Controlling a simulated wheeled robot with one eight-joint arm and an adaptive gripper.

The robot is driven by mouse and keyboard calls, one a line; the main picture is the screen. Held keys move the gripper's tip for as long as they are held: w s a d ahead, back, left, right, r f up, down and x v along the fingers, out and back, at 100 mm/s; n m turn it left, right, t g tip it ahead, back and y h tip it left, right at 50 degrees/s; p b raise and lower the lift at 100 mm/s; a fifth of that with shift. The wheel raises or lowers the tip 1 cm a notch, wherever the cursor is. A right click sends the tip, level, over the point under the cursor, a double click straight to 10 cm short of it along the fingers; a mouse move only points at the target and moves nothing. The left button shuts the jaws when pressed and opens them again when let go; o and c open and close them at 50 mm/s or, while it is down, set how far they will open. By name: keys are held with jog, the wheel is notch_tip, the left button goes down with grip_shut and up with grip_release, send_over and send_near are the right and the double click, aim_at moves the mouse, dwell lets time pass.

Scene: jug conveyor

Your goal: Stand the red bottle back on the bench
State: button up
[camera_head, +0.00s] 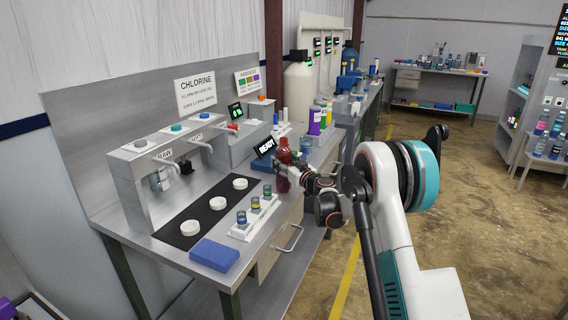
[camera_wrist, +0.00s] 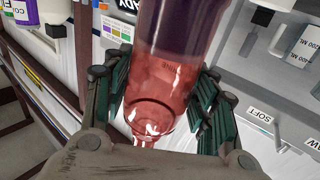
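The red bottle (camera_head: 283,160) is upright at the front edge of the steel bench (camera_head: 262,226) in the head view. I cannot tell whether its base touches the bench top. My gripper (camera_head: 299,176) reaches it from the right side. In the wrist view the bottle (camera_wrist: 165,72) is clear red with a darker upper part, and it fills the space between the two green-padded fingers of my gripper (camera_wrist: 160,95). Both fingers press close against its sides. The bottle's top is cut off in that view.
A blue sponge-like block (camera_head: 214,254), a white rack of small vials (camera_head: 254,217) and a black mat with white discs (camera_head: 207,210) lie on the near bench. A READY sign (camera_head: 266,146) stands beside the bottle. The floor to the right is clear.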

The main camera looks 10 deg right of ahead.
jog(key=o, duration=0.4)
jog(key=shift+o, duration=0.2)
jog(key=shift+r, duration=0.15)
jog(key=p+v, duration=0.3)
jog(key=v, duration=0.9)
jog(key=s+a+r+g, duration=0.3)
jog(key=s+a+r, duration=0.25)
jog(key=s, duration=0.35)
jog(key=s+a+r+g, duration=0.35)
jog(key=s+r, duration=0.35)
jog(key=s, duration=0.3)
jog(key=s+d+f+m+g+h, duration=0.1)
jog(key=s+f+h, duration=0.1)
jog(key=s, duration=0.8)
jog(key=s+d+f+m+g+h, duration=0.1)
jog(key=s+d+f+h, duration=0.1)
jog(key=s, duration=0.8)
jog(key=s+d+f+m+g+h, duration=0.1)
jog(key=s+d+m+h, duration=0.1)
jog(key=s, duration=0.8)
jog(key=shift+s+f, duration=0.15)
jog(key=shift+f, duration=0.25)
